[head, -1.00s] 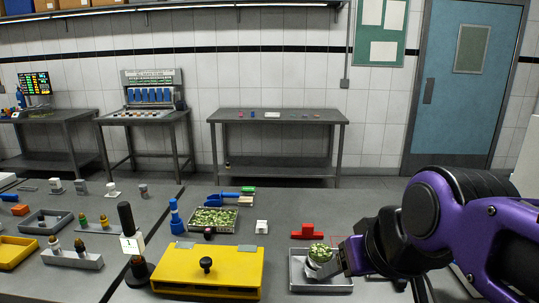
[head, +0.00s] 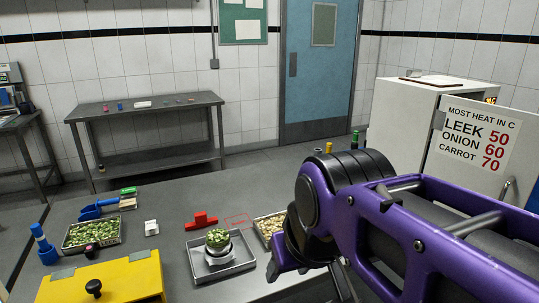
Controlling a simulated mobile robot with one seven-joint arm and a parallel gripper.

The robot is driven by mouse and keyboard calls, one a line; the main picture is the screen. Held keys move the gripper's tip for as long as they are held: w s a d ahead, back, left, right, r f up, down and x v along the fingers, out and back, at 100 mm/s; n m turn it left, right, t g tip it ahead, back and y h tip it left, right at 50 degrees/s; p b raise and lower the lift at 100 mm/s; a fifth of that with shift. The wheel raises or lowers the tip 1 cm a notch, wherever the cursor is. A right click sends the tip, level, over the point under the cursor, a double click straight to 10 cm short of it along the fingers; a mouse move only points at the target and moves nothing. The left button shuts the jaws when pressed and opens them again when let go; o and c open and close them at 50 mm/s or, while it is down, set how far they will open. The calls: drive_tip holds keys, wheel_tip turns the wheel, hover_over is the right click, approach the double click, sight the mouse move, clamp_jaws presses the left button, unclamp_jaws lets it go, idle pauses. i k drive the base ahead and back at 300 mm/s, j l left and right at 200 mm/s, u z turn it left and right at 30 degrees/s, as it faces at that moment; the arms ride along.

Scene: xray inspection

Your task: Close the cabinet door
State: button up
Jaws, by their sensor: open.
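The white cabinet (head: 404,118) stands at the right, beyond the table. A white panel (head: 476,142) with a heat sign for leek, onion and carrot is at its front right and looks like its door, standing out from the body. A curved handle (head: 507,188) shows at the panel's lower right. My purple arm covers the lower part of the cabinet and panel. My gripper (head: 312,274) is open over the table's front, beside the grey tray and well apart from the cabinet. Its fingertips are partly hidden by the arm.
A grey tray (head: 243,262) holds a dish of green pieces (head: 218,239). A red block (head: 202,220), a tray of pale pieces (head: 268,227), a green-filled tray (head: 78,245) and a yellow box (head: 130,277) are on the table. A blue room door (head: 318,80) is behind.

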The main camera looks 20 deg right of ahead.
sight(491, 150)
drive_tip(key=z, duration=1.85)
